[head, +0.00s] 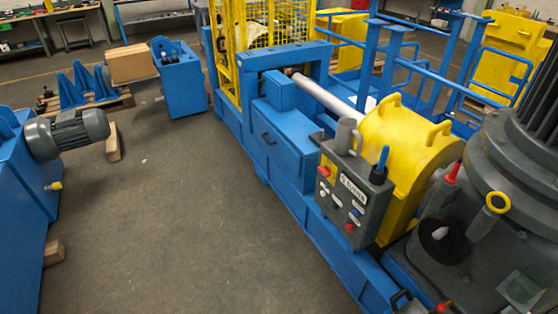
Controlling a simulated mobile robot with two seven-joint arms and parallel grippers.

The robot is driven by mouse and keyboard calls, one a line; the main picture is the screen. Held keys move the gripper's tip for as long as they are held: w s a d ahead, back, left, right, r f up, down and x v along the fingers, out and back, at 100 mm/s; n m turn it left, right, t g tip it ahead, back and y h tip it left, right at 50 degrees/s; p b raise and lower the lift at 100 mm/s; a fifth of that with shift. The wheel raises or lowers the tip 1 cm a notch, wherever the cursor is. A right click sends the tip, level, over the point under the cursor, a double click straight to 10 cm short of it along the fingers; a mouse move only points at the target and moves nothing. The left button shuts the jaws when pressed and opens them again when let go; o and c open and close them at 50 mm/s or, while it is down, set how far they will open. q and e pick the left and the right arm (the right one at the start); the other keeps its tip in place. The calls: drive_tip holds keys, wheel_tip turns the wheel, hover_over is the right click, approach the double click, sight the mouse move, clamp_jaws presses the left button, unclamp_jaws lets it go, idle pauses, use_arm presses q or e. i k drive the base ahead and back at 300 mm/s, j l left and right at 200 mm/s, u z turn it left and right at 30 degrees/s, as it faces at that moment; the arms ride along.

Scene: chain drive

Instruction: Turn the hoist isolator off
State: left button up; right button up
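A dark grey control box (342,201) is mounted on the near side of the blue machine frame, right of centre. At its upper left is a red knob on a yellow plate (324,172), which looks like an isolator switch; its position is too small to tell. The box also carries a white label (354,189) that I cannot read, small buttons, and a red button (349,228) near the bottom. I cannot tell for certain which control is the hoist isolator. Neither of my grippers is in view.
A blue-handled tool (382,160) stands in a holder at the box's right. Behind is a yellow guard (402,150) over a pale shaft (328,97). A large grey machine (505,190) fills the right. A motor (68,133) stands left. The floor (190,220) between is clear.

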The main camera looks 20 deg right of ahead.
sight(326, 172)
drive_tip(key=i+j+u, duration=0.3)
drive_tip(key=i, duration=0.4)
drive_tip(key=i+u, duration=0.35)
drive_tip(key=i, duration=0.35)
drive_tip(key=i+z, duration=0.35)
drive_tip(key=i+j+z, duration=0.55)
drive_tip(key=i+z, duration=0.2)
drive_tip(key=i+j+z, duration=0.2)
drive_tip(key=z, duration=0.2)
drive_tip(key=i+j+z, duration=0.15)
drive_tip(key=z, duration=0.2)
drive_tip(key=i+j+z, duration=0.1)
drive_tip(key=j+z, duration=0.3)
drive_tip(key=i+j+z, duration=0.35)
drive_tip(key=i+z, duration=0.15)
drive_tip(key=i, duration=0.1)
